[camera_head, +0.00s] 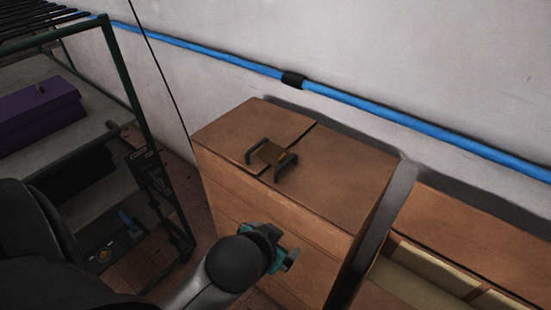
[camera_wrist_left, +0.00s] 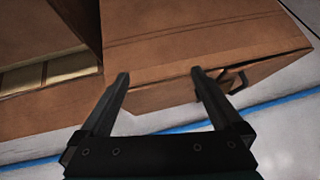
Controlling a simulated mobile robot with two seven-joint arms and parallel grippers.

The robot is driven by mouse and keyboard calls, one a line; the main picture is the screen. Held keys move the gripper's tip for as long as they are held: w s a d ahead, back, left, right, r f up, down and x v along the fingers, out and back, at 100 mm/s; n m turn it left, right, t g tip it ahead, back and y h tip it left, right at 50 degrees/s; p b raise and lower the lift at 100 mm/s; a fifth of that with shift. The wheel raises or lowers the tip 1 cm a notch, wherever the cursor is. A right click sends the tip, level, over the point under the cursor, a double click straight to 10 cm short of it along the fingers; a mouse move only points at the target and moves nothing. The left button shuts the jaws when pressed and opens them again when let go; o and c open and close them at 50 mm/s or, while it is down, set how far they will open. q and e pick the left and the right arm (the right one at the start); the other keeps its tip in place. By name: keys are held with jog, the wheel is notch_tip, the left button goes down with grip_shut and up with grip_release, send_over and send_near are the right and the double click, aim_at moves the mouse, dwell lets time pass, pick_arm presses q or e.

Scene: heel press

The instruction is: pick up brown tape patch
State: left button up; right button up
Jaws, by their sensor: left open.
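The brown tape patch (camera_head: 271,153) lies on top of a closed cardboard box (camera_head: 335,165), across the seam between its flaps. A dark bracket-like piece stands at each end of it. My left gripper (camera_head: 288,259) is in front of the box in the head view, lower than its top and well apart from the patch. In the left wrist view the two fingers of my left gripper (camera_wrist_left: 160,78) are spread with nothing between them. A dark bracket (camera_wrist_left: 237,80) shows beyond the right finger there; the patch itself is not clear in that view. My right gripper is not in view.
An open cardboard box (camera_head: 432,285) with pale contents stands to the right. A metal rack (camera_head: 140,120) with a purple box (camera_head: 40,110) is at the left. A blue pipe (camera_head: 400,117) runs along the wall behind the boxes. The space above the closed box is clear.

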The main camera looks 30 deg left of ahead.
pick_arm(q)
jog(key=w+d+r+m+t+h, duration=0.1)
jog(key=w+r+m+t+h, duration=0.15)
jog(key=w+r+t, duration=1.15)
jog(key=w+d+r+m+g+h, duration=0.2)
jog(key=d+r+m+g+h, duration=0.5)
jog(key=d+r+m+h, duration=0.65)
jog(key=m+g+y, duration=0.3)
jog(key=g+y, duration=0.7)
jog(key=y, duration=0.4)
send_near(281, 156)
jog(key=shift+x, duration=4.65)
